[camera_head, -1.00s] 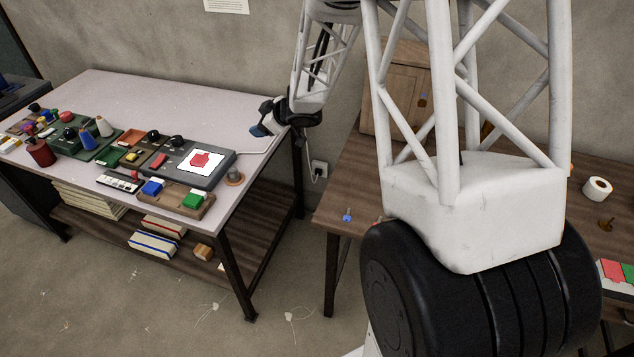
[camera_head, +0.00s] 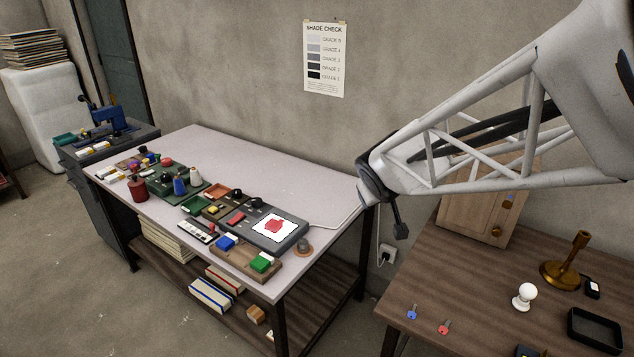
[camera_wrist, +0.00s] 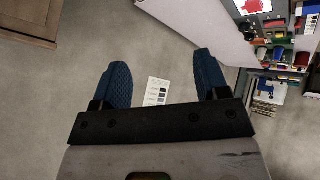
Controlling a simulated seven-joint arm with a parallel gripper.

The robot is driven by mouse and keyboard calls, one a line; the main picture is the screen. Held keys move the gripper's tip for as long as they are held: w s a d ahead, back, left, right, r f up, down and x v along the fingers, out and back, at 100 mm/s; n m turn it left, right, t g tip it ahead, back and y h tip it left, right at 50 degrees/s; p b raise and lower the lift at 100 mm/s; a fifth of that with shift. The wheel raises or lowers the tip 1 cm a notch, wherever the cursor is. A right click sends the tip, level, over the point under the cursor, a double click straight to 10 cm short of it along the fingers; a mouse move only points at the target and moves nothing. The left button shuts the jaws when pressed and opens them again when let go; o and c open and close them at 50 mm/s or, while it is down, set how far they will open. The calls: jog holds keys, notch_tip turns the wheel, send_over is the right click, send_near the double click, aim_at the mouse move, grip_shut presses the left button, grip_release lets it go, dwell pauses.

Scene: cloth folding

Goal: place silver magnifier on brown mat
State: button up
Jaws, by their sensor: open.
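In the head view my gripper (camera_head: 400,231) is small and dark, hanging in the gap between the pale table and the brown table. I cannot make out a silver magnifier for certain. I cannot identify a brown mat for certain either.
The pale table (camera_head: 290,170) holds several blocks, spools and trays along its front, with its back clear. The brown table (camera_head: 455,297) holds a wooden cabinet (camera_head: 468,215), a brass stand (camera_head: 563,274), a white bulb (camera_head: 524,296), two keys and a black tray (camera_head: 594,330).

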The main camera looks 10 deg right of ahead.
jog(key=s+a+m+g+y, duration=0.1)
jog(key=s+a+g, duration=0.1)
jog(key=s, duration=1)
jog(key=s+a+r+m+g+y, duration=0.1)
jog(key=s+a+g, duration=0.2)
jog(key=s, duration=0.9)
jog(key=shift+s+a+m+y, duration=0.3)
jog(key=shift+a+m, duration=0.1)
jog(key=shift+a, duration=0.6)
